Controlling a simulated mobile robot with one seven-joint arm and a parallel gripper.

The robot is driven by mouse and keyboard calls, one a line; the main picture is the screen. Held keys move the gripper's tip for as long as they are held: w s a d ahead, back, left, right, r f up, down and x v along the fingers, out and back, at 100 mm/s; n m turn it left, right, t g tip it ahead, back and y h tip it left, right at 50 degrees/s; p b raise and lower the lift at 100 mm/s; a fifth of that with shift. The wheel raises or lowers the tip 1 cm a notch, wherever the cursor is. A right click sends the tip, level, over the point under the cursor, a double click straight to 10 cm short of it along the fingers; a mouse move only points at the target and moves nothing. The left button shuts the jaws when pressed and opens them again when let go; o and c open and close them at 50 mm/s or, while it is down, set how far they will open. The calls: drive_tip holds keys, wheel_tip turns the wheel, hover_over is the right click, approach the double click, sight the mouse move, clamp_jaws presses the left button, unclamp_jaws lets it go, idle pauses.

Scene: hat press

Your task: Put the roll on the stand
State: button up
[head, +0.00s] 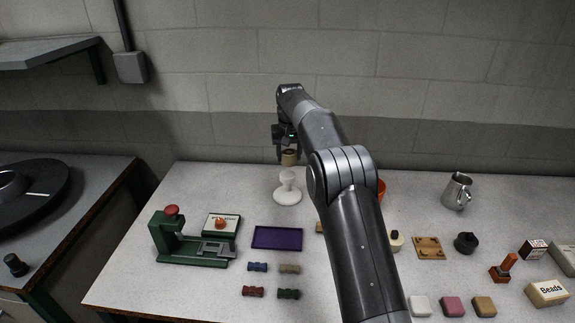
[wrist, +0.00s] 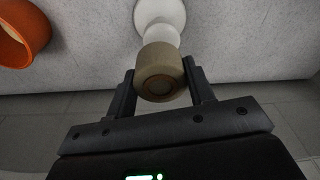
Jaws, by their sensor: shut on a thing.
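The roll (head: 289,157) is a small tan cylinder with a darker round core on its end. My gripper (head: 285,146) is shut on it and holds it in the air. In the wrist view the roll (wrist: 160,72) sits between the two dark fingers of my gripper (wrist: 160,86). The stand (head: 287,188) is white, with a wide round base and a small top. In the head view the roll is just above the stand, apart from its top. In the wrist view the stand (wrist: 160,15) is partly hidden behind the roll.
An orange bowl (head: 381,190) is partly hidden behind my arm; it also shows in the wrist view (wrist: 38,30). A purple tray (head: 278,238), a green press (head: 185,243) and several small blocks stand nearer. A metal pitcher (head: 457,192) stands at the right.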

sight(287, 164)
drive_tip(key=shift+a+f, duration=0.3)
drive_tip(key=shift+f, duration=1.85)
drive_tip(key=shift+f, duration=0.1)
drive_tip(key=o, duration=1)
drive_tip(key=shift+c, duration=0.2)
drive_tip(key=shift+w, duration=0.1)
